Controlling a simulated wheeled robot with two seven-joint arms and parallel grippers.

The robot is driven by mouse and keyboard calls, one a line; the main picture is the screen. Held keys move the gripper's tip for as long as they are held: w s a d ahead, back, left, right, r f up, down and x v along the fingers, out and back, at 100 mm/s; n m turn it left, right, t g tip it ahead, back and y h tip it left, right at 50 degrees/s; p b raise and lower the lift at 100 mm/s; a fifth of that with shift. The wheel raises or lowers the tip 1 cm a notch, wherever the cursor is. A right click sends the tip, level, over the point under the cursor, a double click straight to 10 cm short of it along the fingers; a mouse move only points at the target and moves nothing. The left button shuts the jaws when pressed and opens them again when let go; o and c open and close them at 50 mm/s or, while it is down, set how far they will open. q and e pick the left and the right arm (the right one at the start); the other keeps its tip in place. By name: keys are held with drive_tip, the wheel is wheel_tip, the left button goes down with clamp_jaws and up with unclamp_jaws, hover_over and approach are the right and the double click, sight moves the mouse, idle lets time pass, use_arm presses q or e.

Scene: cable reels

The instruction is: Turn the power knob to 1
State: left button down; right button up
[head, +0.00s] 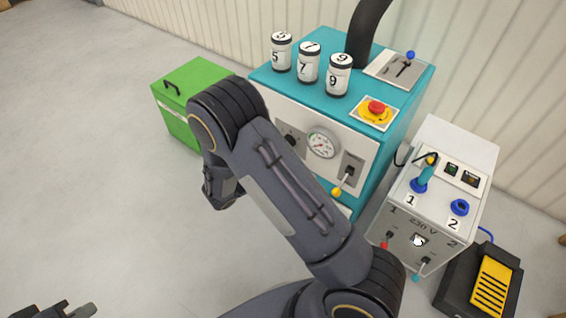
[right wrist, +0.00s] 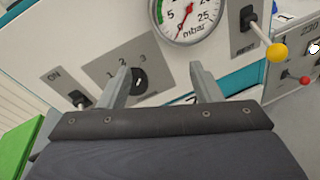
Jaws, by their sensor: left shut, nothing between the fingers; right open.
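A black round knob (right wrist: 139,81) sits on a grey plate marked 1, 2, 3 on the front of the teal and white machine. A pale mark shows on it, but I cannot tell which number it points to. My right gripper (right wrist: 161,68) is open and empty in front of this panel. In the right wrist view the knob lies between its fingers, close beside the left one; no contact is clear. In the head view my right arm hides part of the panel and its own fingertips. My left gripper (head: 73,309) is shut and empty at the bottom left edge.
On the machine (head: 325,110), left of the knob, is an ON switch (right wrist: 78,98). Right of it are a gauge (right wrist: 188,15) and a yellow-tipped lever (right wrist: 275,52). A green box (head: 185,115) and white 230 V box (head: 385,215) flank it. Floor at left is clear.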

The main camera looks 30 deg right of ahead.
drive_tip(key=w+a+f+n+t+b, duration=0.2)
drive_tip(key=w+a+f+n+t, duration=0.1)
drive_tip(key=f+t, duration=0.15)
use_arm(q)
wheel_tip(320, 180, down, 5)
drive_tip(key=shift+r+b, duration=0.15)
drive_tip(key=shift+b, duration=0.5)
use_arm(e)
drive_tip(key=x, duration=0.7)
drive_tip(key=shift+d+h, duration=0.3)
drive_tip(key=shift+d, duration=0.05)
drive_tip(key=shift+w+f+g, duration=0.1)
drive_tip(key=shift+g, duration=0.15)
drive_tip(key=shift+n, duration=0.3)
drive_tip(key=c, duration=1)
